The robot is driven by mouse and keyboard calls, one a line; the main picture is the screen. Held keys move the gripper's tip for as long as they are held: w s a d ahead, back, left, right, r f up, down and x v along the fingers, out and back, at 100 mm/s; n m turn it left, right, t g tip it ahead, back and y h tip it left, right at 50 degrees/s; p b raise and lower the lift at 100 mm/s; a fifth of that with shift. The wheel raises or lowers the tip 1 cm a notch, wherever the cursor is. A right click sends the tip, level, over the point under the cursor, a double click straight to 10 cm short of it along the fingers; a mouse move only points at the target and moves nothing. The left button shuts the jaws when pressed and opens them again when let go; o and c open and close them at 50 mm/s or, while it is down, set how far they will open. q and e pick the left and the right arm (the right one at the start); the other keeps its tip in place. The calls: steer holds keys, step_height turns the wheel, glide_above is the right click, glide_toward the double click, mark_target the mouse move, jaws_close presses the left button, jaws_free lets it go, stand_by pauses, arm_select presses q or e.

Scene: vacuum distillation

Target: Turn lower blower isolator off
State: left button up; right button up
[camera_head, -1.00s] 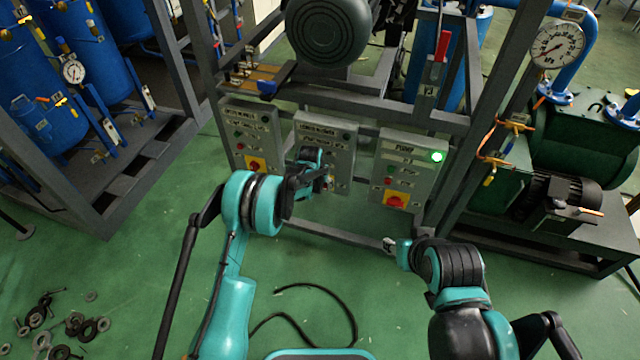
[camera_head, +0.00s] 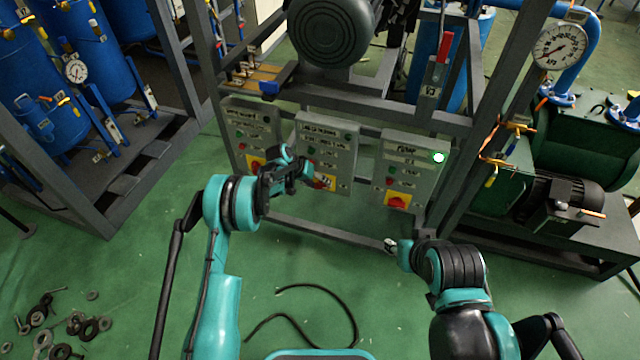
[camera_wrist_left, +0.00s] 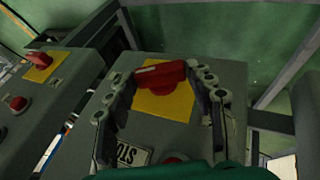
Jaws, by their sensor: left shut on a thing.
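My left gripper (camera_head: 280,168) is at the left control panel (camera_head: 243,118), at the height of its isolator. In the left wrist view its two fingers stand on either side of a red isolator handle (camera_wrist_left: 160,74) on a yellow plate (camera_wrist_left: 165,103) and are shut on it. The panel labels are too blurred to read surely. My right gripper (camera_head: 392,245) hangs low in front of the pump panel; its jaw opening is unclear.
The pump panel (camera_head: 413,160) has a lit green lamp (camera_head: 438,158) and a red isolator (camera_head: 397,201). A grey lower frame rail (camera_head: 335,234) runs beneath the panels. A black cable (camera_head: 340,300) lies on the green floor. Loose metal rings lie at lower left.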

arm_select(q)
steer(key=shift+w+a+f+h, duration=0.15)
steer(key=shift+a+h, duration=0.1)
steer(key=shift+h, duration=0.75)
steer(key=shift+g, duration=0.3)
steer(key=o, duration=1.2)
steer(key=shift+c, duration=0.2)
steer(key=v, duration=1.2)
